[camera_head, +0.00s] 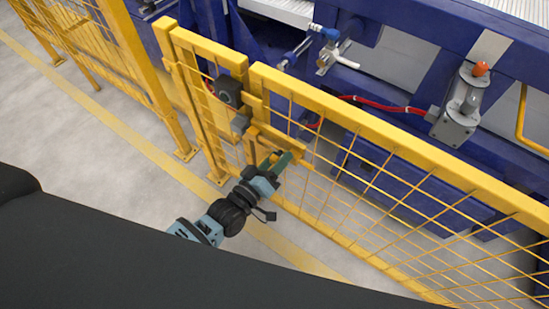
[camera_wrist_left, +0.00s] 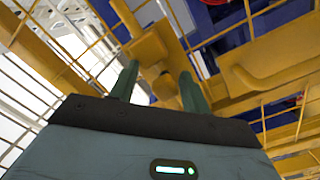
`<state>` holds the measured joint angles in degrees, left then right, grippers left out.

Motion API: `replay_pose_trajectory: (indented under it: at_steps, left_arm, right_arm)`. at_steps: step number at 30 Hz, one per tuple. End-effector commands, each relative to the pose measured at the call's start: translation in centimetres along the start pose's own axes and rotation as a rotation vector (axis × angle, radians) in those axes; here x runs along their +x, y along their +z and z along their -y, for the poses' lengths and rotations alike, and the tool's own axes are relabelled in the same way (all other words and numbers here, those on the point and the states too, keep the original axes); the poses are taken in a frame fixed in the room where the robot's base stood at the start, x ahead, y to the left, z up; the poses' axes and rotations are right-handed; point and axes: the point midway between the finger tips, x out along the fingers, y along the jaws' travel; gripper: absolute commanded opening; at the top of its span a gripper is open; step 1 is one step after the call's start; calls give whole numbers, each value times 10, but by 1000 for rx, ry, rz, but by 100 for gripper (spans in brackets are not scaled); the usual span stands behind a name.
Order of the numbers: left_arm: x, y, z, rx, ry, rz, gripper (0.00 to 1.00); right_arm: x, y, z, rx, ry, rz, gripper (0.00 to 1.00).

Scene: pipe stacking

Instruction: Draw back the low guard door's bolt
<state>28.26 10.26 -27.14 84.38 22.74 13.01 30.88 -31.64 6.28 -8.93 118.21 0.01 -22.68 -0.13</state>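The low guard door is yellow mesh with a thick top rail (camera_head: 400,150), and it crosses the head view. Yellow bolt hardware (camera_head: 265,132) sits by the upright where two guard sections meet. My left gripper (camera_head: 279,160) is at this hardware, below the top rail. In the left wrist view its two green fingers (camera_wrist_left: 157,80) stand apart. A yellow knob-like piece (camera_wrist_left: 166,87) shows in the gap between them, nearer the right finger; I cannot tell whether either finger touches it. My right gripper is not in view.
A dark box-like part (camera_head: 229,92) is fixed on the guard near the upright. Behind the guard stands blue machinery (camera_head: 380,55) with a red hose (camera_head: 385,105) and a grey cylinder unit (camera_head: 460,110). Grey floor (camera_head: 95,150) with a yellow line is clear at left.

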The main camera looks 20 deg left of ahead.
Motion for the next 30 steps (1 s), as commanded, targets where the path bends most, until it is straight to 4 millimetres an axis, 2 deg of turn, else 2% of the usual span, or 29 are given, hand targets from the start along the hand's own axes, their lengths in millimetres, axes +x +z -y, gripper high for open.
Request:
replay_pose_trajectory:
  at_steps: [10, 21, 25, 30]
  left_arm:
    - [-7, 0, 3, 2, -5, 1, 47]
    - [-62, 0, 2, 2, -4, 3, 47]
    - [-73, 0, 1, 1, -3, 1, 47]
    - [-78, -1, 1, 1, -1, 0, 47]
  right_arm:
    - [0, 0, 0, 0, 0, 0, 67]
    - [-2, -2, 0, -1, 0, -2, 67]
    - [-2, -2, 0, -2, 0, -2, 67]
    - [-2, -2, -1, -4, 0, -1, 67]
